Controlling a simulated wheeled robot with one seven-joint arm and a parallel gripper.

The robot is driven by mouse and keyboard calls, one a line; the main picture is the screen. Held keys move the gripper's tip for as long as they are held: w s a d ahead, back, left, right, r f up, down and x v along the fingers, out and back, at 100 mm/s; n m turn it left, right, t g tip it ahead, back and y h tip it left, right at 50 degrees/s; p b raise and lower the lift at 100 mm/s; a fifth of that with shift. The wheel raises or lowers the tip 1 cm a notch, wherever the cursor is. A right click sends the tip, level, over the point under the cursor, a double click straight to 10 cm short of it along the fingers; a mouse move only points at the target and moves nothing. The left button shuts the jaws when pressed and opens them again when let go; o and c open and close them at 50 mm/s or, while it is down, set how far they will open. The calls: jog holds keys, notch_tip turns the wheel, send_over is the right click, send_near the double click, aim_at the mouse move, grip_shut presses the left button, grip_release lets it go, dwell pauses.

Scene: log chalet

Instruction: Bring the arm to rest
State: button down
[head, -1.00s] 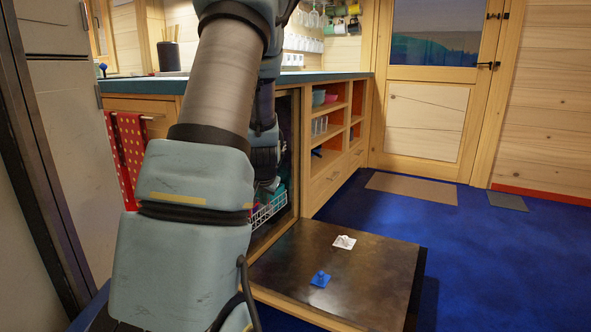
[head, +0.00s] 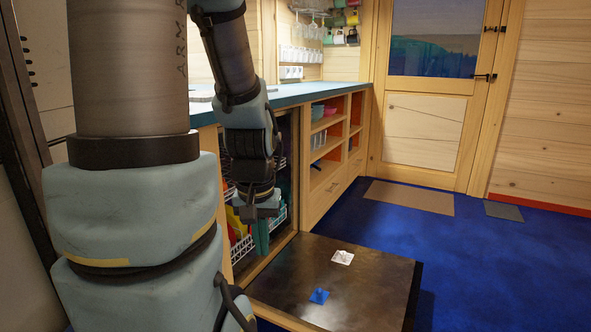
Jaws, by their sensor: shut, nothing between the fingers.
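My gripper (head: 261,236) hangs pointing down in front of the open dishwasher, above the inner edge of its lowered door (head: 370,295). Its fingers are shut and nothing shows between them. My arm is bent, coming down from the top of the view to the gripper, and its large near links cover the left part of the picture.
The dishwasher's racks (head: 240,250) hold several coloured dishes, partly hidden by my arm. A blue piece (head: 319,296) and a white piece (head: 342,258) lie on the door. The counter (head: 290,84) runs behind my arm. Blue floor (head: 500,270) is clear at right.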

notch_tip(320, 180, up, 25)
jog(key=p, duration=2.2)
jog(key=shift+p, duration=0.35)
jog(key=c, duration=1.6)
grip_release()
